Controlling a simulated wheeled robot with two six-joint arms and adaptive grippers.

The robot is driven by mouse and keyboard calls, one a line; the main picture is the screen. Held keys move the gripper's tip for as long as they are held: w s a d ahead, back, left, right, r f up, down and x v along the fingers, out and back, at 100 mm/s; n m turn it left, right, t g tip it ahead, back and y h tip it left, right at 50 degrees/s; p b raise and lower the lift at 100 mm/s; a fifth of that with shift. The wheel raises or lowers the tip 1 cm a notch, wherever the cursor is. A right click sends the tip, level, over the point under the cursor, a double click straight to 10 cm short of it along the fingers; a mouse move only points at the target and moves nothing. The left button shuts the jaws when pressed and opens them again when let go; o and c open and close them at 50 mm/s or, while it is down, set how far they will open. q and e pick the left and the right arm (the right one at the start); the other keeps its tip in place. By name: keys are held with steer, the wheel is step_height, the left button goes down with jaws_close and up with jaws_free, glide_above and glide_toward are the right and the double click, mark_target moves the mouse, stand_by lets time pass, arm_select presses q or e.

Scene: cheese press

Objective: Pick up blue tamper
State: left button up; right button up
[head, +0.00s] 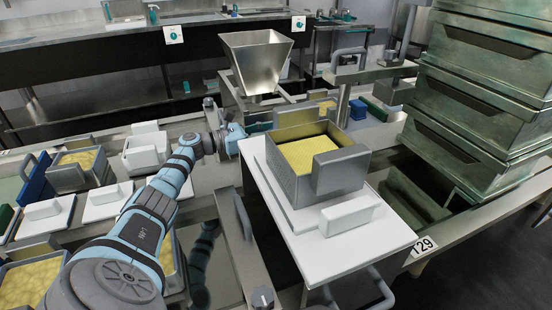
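A blue piece with a handle (38,180) stands on edge at the far left, beside a mold of yellow curd; it looks like the blue tamper. A smaller blue block (357,109) sits at the back by the press post, and I cannot tell whether it is a tamper. My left arm reaches up from the lower left, and its gripper (231,138) is near the hopper, left of the central mold and well right of the blue piece at far left. The fingers are small and partly hidden, so their opening is unclear. My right gripper is not visible.
A metal mold with yellow curd (283,160) stands on a white board (345,245) with a white block (348,214). A steel hopper (257,60) is behind. Stacked green metal bins (480,100) fill the right. White blocks and curd molds (77,168) crowd the left.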

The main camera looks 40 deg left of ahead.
arm_select(q)
steer(key=shift+x, duration=0.9)
steer(key=shift+c, duration=0.5)
jaws_close()
steer(key=shift+r, duration=0.15)
